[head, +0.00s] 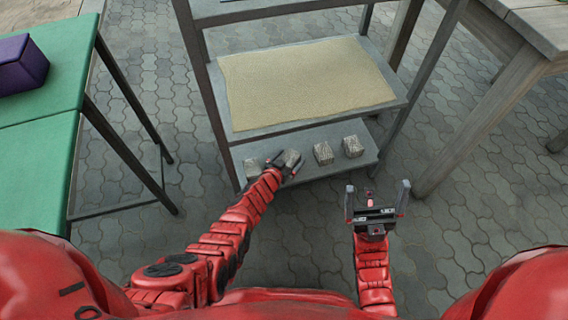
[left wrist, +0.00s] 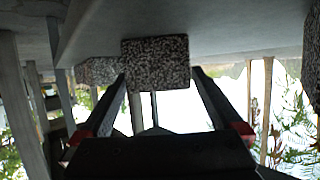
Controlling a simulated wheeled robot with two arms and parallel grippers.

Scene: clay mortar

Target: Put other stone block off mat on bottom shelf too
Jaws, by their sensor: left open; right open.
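The bottom shelf (head: 335,168) holds several speckled grey stone blocks in a row. My left gripper (head: 285,164) is open at one stone block (head: 291,157), with its fingertips on either side. In the left wrist view, which looks upside down, this block (left wrist: 155,62) rests on the shelf between the open fingertips (left wrist: 158,76); contact cannot be told. A stone block (head: 252,168) is to its left, and two more (head: 323,153) (head: 353,146) are to its right. The tan mat (head: 305,82) on the shelf above is bare. My right gripper (head: 377,203) is open and empty, in front of the rack.
The rack's posts (head: 212,90) and middle shelf edge (head: 320,122) stand close above my left gripper. A green table (head: 40,150) with a purple box (head: 20,64) is at left. A wooden table (head: 480,110) is at right. Paved floor lies open in front.

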